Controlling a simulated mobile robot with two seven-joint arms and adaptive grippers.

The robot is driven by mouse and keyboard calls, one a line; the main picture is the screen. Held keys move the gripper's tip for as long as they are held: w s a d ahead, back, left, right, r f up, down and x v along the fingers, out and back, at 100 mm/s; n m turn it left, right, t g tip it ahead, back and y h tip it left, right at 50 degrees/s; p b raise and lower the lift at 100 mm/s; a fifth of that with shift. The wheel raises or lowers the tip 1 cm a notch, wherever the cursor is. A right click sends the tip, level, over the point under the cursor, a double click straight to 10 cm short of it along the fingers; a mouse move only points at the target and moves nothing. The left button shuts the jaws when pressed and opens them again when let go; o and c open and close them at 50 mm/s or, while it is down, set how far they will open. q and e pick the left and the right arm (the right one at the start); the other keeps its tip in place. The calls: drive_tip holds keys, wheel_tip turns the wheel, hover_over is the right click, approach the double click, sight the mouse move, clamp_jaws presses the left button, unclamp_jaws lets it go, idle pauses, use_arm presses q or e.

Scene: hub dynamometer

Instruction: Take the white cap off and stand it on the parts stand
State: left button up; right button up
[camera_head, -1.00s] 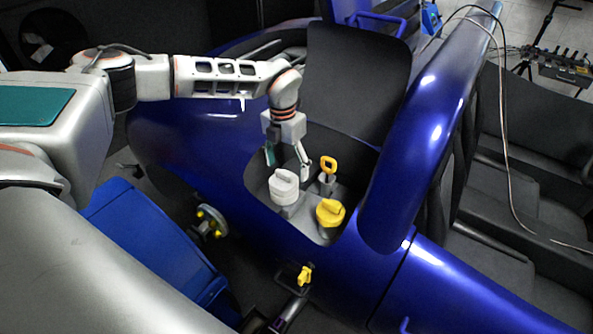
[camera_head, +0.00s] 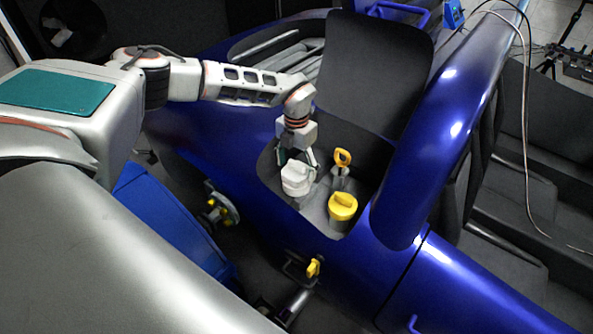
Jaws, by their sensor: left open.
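The white cap (camera_head: 296,182) sits on its neck in the recess of the blue car body. It stands upright, with a raised grip on top. My left gripper (camera_head: 298,161) is open and points down right over the cap, with its fingers near the two sides of the cap's top. I cannot tell whether they touch it. My right gripper is not in view. A blue box-like piece (camera_head: 165,225) stands at the lower left; I cannot tell whether it is the parts stand.
A dark upright panel (camera_head: 375,70) rises behind the recess. A blue curved bar (camera_head: 430,150) stands to the right.

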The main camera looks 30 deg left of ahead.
use_arm(q)
drive_tip(key=c, duration=1.2)
drive_tip(key=shift+r, duration=0.1)
